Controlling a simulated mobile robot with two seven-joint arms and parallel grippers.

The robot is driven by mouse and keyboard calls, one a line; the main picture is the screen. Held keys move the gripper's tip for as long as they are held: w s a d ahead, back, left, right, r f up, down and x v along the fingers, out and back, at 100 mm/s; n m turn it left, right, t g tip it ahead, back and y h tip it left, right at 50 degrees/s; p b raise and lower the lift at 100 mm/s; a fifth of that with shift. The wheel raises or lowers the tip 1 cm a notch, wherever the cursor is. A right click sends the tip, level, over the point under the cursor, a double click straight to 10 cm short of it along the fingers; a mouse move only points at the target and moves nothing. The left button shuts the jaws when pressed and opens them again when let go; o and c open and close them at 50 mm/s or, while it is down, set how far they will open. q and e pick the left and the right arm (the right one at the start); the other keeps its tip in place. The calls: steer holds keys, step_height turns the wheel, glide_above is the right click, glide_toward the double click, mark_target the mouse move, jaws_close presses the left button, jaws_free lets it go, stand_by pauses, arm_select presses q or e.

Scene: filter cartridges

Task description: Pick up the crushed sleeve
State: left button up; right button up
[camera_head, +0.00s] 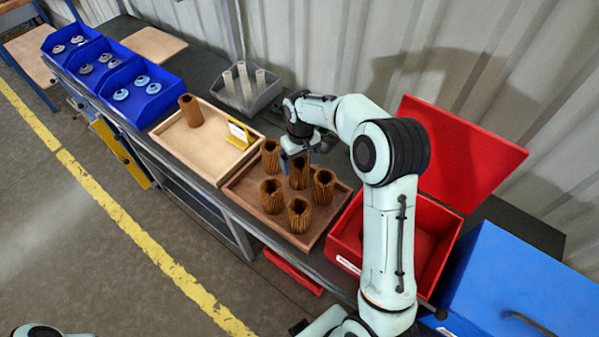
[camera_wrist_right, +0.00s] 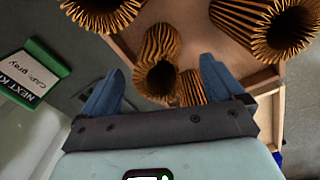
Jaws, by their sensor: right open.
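Several brown pleated sleeves stand in the dark wooden tray (camera_head: 245,197). They include a back-left sleeve (camera_head: 271,157), a front sleeve (camera_head: 300,214), a left sleeve (camera_head: 272,196) and a right sleeve (camera_head: 323,187). The middle sleeve (camera_head: 300,175) looks narrower, but I cannot tell for certain which one is crushed. My right gripper (camera_head: 300,157) is open above the tray's back part, by the middle sleeve. In the right wrist view, my right gripper's fingers (camera_wrist_right: 163,72) are apart, with a sleeve (camera_wrist_right: 160,45) beyond and between them. My left gripper is out of view.
A light wooden tray (camera_head: 172,135) holds one sleeve (camera_head: 190,110) and a yellow-edged card (camera_head: 239,134). A grey bin (camera_head: 262,98) with white tubes stands behind. Blue bins (camera_head: 138,95) stand left. An open red box (camera_head: 350,225) and a blue box (camera_head: 510,285) stand right.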

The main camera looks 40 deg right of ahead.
step_height(320, 180, down, 5)
steer(key=shift+w+a+f, duration=0.15)
steer(key=shift+f, duration=0.05)
steer(key=c, duration=1.1)
